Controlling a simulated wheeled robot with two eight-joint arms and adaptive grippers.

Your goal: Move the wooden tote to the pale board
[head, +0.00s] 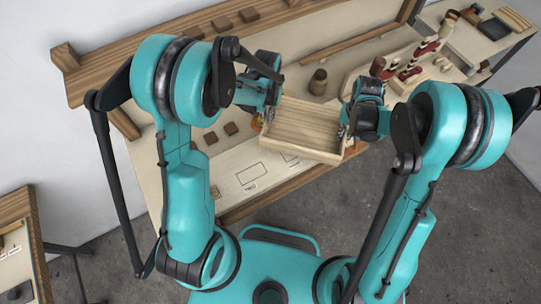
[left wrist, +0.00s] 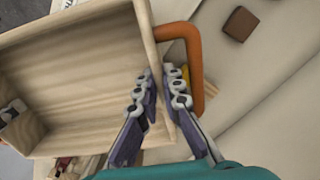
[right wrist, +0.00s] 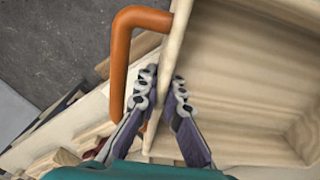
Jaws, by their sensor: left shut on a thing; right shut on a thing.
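The wooden tote (head: 303,128) is a shallow, open, light wood box, held between my two arms over the bench and tilted in the head view. Its inside looks empty. My left gripper (left wrist: 162,95) is shut on one end wall, a finger on each side, beside an orange handle (left wrist: 190,55). My right gripper (right wrist: 162,92) is shut on the opposite end wall, beside another orange handle (right wrist: 124,60). A pale board (head: 440,77) appears to lie at the right of the bench, partly hidden by my right arm and red and white items.
The bench top (head: 235,178) has printed outlines in front of the tote. Small brown blocks (head: 231,128) lie left of it. A dark brown bottle-like thing (head: 318,82) stands behind it. Red and white items (head: 425,48) stand at right. A wooden ledge runs along the back.

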